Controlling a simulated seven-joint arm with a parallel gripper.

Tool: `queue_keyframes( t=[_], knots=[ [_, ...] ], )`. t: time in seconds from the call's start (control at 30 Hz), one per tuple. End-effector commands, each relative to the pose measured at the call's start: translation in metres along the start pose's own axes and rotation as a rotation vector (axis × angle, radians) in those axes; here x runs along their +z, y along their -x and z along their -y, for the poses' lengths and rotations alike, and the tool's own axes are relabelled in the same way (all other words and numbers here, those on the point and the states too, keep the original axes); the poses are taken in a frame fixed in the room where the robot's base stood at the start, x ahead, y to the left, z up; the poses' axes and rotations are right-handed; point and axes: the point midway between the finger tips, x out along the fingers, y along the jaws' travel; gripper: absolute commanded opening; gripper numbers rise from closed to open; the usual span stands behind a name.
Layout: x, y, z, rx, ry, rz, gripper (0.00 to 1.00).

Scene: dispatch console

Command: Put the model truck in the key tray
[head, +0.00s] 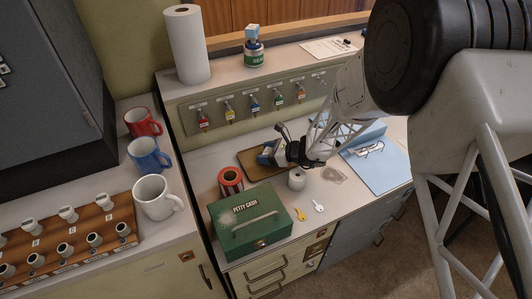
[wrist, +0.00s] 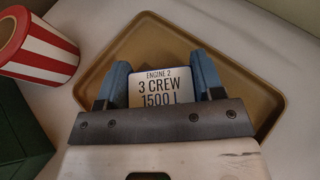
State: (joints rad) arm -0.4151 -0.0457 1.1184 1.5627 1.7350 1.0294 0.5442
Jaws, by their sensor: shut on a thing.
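My gripper (head: 272,153) is shut on a white lettered thing (wrist: 160,88), held between its two blue fingers in the wrist view. Its upward face reads "ENGINE 2, 3 CREW, 1500 L"; the rest of it is hidden, so its full shape as a model truck does not show. Below it is a shallow tan tray with a raised rim (wrist: 170,40), which also shows in the head view (head: 248,165). The held thing is over the tray's inside. I cannot tell whether it touches the tray floor. No other thing shows in the tray.
A red-and-white striped tin (head: 231,181) and a green petty cash box (head: 250,222) stand close to the tray. Hung keys (head: 254,103) line the back panel.

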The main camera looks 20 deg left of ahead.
Motion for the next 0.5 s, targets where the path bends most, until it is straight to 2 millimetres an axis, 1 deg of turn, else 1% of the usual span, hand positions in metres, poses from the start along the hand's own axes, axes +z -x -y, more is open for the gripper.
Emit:
queue_keyframes(
  t=[0.17, 0.2, 0.33, 0.5],
  knots=[
    [-0.0031, -0.0013, 0.0000, 0.000, -0.001, 0.000, 0.38],
    [-0.0026, -0.0011, 0.0001, 0.000, 0.000, 0.000, 0.67],
    [-0.0025, -0.0011, 0.0001, 0.000, 0.000, 0.000, 0.87],
    [-0.0024, -0.0011, 0.0000, 0.000, 0.000, 0.000, 0.87]
  ],
)
